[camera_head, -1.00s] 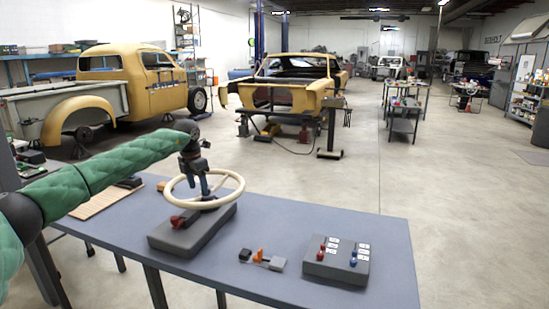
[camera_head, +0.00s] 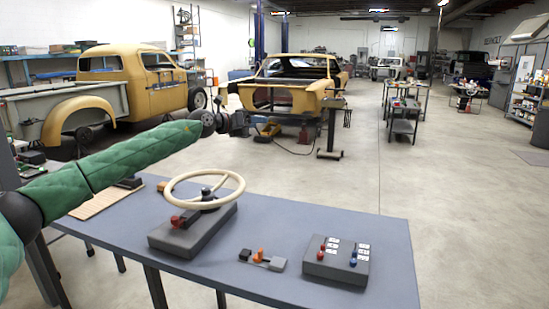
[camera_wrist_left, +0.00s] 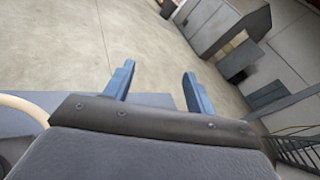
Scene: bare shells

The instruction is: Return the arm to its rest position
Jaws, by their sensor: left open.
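My left arm, in a green quilted sleeve, comes in from the left in the head view. My left gripper (camera_head: 243,122) is raised above the far side of the table, above and beyond the cream steering wheel (camera_head: 240,188), and touches nothing. In the left wrist view its two blue fingers (camera_wrist_left: 158,82) are spread apart with nothing between them. Part of the wheel rim (camera_wrist_left: 22,106) shows at the left edge there. My right gripper is not in view.
The steering wheel stands on a grey block on the blue-grey table (camera_head: 385,232). A small lever unit with an orange part (camera_head: 261,258) and a grey switch box (camera_head: 336,262) are in front. A wooden slatted mat (camera_head: 100,202) lies at left. Car bodies stand on the floor behind.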

